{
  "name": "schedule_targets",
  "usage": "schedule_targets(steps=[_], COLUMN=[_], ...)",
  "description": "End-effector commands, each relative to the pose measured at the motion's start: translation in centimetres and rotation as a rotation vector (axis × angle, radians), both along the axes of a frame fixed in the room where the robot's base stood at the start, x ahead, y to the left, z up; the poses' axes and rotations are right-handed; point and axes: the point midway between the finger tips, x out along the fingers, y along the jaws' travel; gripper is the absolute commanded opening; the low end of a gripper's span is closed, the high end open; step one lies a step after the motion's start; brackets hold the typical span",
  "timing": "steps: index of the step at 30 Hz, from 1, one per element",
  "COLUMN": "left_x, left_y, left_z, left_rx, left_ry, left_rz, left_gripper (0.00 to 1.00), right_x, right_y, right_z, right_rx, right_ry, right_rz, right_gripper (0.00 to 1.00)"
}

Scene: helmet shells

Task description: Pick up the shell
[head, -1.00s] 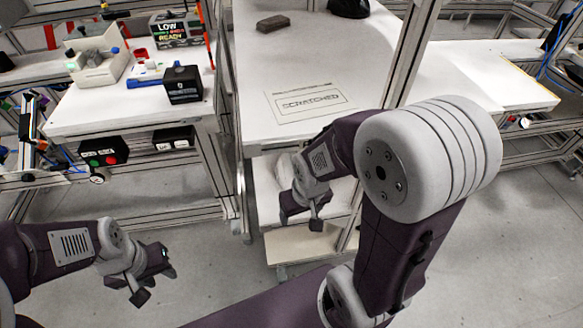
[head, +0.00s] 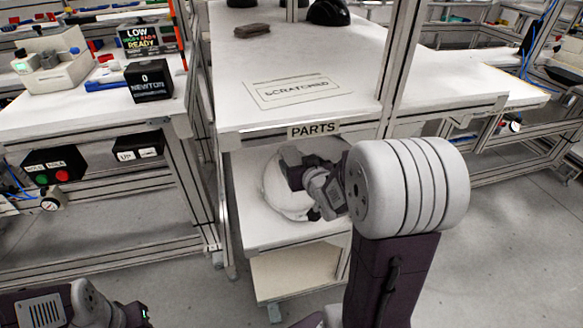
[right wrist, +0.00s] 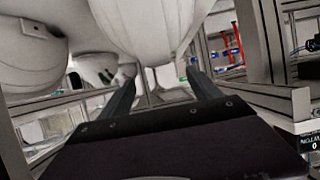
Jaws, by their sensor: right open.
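A white rounded shell (head: 274,188) sits on the lower shelf under the sign that reads PARTS. My right gripper (head: 300,188) is in front of it in the head view and hides part of it. In the right wrist view the right gripper (right wrist: 160,74) has its two fingers spread apart, with a white shell (right wrist: 150,25) above and beyond the fingertips. I cannot tell whether they touch. Another white rounded form (right wrist: 28,50) fills the left of that view. My left gripper (head: 134,315) is low at the left, partly cut off by the bottom edge.
The shelf (head: 265,236) lies under a white tabletop (head: 240,112) marked SCRATCHED, with frame posts at both sides. A black helmet shell (head: 329,12) and a brown block (head: 252,31) are on the tabletop. A left bench holds a black box (head: 150,82).

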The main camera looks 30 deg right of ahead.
Motion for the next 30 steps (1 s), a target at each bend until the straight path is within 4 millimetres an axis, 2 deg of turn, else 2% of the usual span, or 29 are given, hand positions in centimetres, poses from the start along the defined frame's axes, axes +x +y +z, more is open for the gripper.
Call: schedule_targets(steps=[1,5,8,15,20,24,30], left_x=[0.0,0.0,0.0,0.0,0.0,0.0,0.0], left_y=[0.0,0.0,0.0,0.0,0.0,0.0,0.0], left_z=[2.5,4.7,4.0,3.6,2.3,2.2,2.3], left_rx=[0.0,0.0,0.0,0.0,0.0,0.0,0.0], left_ry=[0.0,0.0,0.0,0.0,0.001,0.0,0.0], left_rz=[0.0,0.0,0.0,0.0,0.0,0.0,0.0], left_gripper=[0.36,0.36,0.36,0.36,0.36,0.36,0.36], right_x=[0.2,0.5,1.6,2.6,5.1,6.6,6.8], right_y=[0.0,-0.3,-0.6,-0.8,-1.3,-1.7,-1.7], right_z=[1.0,0.4,-0.9,-1.5,-3.3,-3.7,-3.6], right_rx=[0.005,-0.004,-0.01,-0.01,-0.01,-0.009,-0.009], right_ry=[0.01,0.01,0.005,0.002,0.003,0.003,0.003], right_rz=[0.0,-0.008,-0.01,-0.009,-0.009,-0.01,-0.01], right_gripper=[0.73,0.73,0.73,0.73,0.73,0.73,0.73])
